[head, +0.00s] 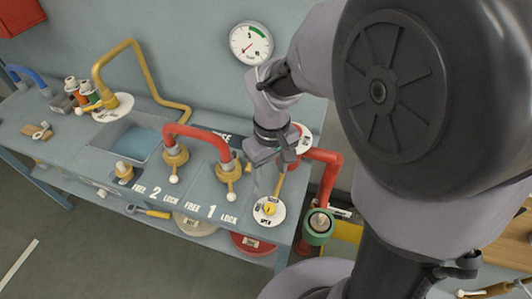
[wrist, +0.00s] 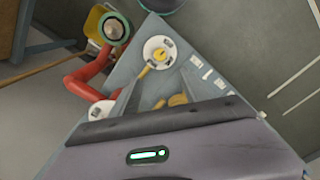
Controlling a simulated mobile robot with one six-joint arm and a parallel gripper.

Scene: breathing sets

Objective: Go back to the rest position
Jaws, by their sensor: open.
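My gripper (head: 267,182) hangs from my arm over the right end of the workbench (head: 190,235) in the head view. It is open and I see nothing held in it. Below it is a round white dial plate (head: 270,211) with a yellow centre and "OPEN" lettering, which also shows in the wrist view (wrist: 159,51). I cannot tell the exact gap between the gripper and the plate. My arm covers much of the right side of the head view.
A red hose (head: 195,132) arches between two brass fittings left of my gripper. A red pipe (head: 328,170) and green-rimmed fitting (head: 319,226) stand to the right. A pressure gauge (head: 251,44) is on the wall. A yellow hose (head: 104,62) and a sink (head: 135,143) are farther left.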

